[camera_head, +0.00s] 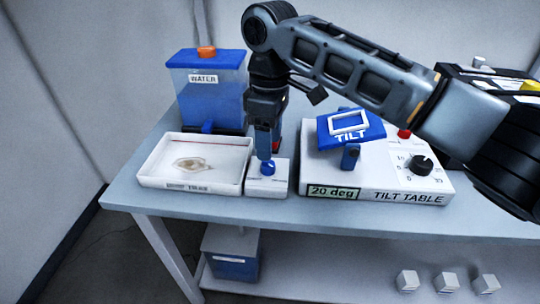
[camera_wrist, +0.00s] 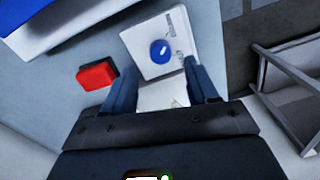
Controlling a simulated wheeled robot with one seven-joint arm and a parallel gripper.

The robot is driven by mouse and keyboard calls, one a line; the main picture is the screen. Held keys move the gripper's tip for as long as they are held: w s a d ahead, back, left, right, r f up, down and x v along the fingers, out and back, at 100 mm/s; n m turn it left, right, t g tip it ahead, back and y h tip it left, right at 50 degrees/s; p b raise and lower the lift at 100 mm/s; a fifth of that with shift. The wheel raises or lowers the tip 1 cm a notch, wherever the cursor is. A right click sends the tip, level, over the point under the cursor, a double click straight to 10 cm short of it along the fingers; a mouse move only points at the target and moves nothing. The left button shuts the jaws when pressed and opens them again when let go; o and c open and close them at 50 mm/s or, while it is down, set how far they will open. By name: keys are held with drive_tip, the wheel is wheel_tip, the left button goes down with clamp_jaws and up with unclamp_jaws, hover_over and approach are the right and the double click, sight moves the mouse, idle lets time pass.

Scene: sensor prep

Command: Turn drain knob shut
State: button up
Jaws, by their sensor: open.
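The drain knob (camera_head: 268,168) is a small round blue knob on a white block (camera_head: 268,187) beside the right end of the white tray. In the wrist view the blue knob (camera_wrist: 160,51) sits on the white block's face (camera_wrist: 148,33), with small print beside it too blurred to read. My gripper (camera_head: 265,154) points down above the block in the head view.
The white tray (camera_head: 147,160) holds a brownish patch. A blue-lidded water tank (camera_head: 211,105) stands behind it. The tilt table (camera_head: 378,180) with its blue tilt plate stands right of the block. A red block (camera_wrist: 97,75) lies close to my fingers in the wrist view.

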sight(268, 167)
drive_tip(key=shift+s+f, duration=0.1)
drive_tip(key=shift+f, duration=2.6)
drive_tip(key=shift+c, duration=0.4)
drive_tip(key=c, duration=1)
